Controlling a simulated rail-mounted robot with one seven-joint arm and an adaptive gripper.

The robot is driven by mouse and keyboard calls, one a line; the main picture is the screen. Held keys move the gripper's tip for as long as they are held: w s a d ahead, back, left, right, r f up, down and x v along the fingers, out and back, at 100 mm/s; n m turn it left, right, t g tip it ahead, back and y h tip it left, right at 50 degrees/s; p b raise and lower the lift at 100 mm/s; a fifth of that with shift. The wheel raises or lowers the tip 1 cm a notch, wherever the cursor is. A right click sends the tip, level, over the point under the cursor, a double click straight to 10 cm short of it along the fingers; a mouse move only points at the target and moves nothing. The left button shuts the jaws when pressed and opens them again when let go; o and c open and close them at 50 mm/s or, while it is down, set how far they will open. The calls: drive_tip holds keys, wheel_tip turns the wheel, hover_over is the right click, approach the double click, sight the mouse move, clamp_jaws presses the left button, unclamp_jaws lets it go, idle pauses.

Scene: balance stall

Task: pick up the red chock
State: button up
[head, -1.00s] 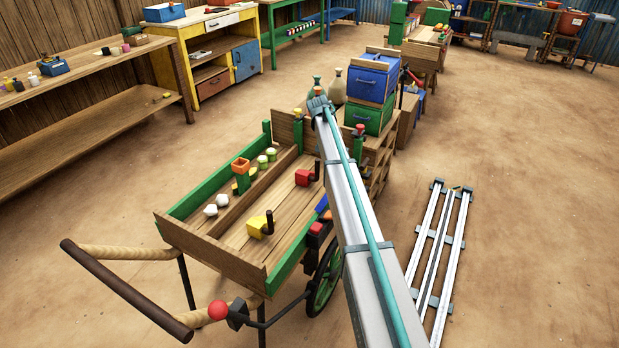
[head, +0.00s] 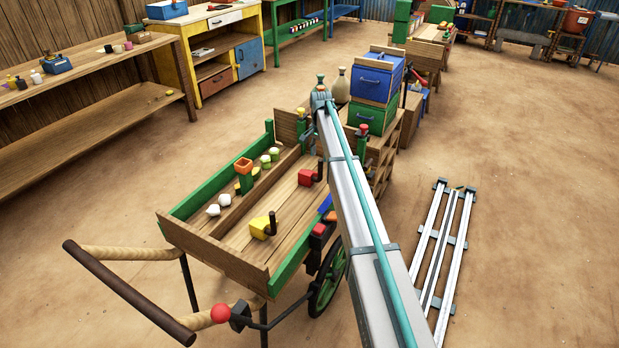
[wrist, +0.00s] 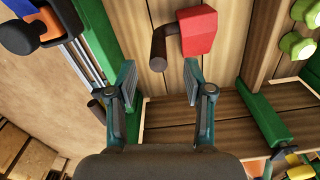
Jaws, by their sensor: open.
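The red chock (head: 306,177) lies on the plank bed of the cart, near its far end, with its dark handle standing up beside it. In the wrist view the red chock (wrist: 199,32) is at the top, just beyond my fingertips, with its dark handle (wrist: 163,45) to its left. My gripper (wrist: 159,80) is open and empty, its teal fingers spread over the cart bed. The chock is not between the fingers.
The cart (head: 215,256) has green side rails. A yellow chock (head: 260,228) with a dark handle lies nearer on the bed. Blue and green boxes (head: 374,85) are stacked behind.

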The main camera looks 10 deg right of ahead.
sight(321, 162)
drive_tip(key=f, duration=0.5)
drive_tip(key=shift+w+d, duration=0.15)
drive_tip(key=shift+d, duration=0.15)
drive_tip(key=shift+c, duration=0.2)
clamp_jaws()
drive_tip(key=shift+r, duration=0.1)
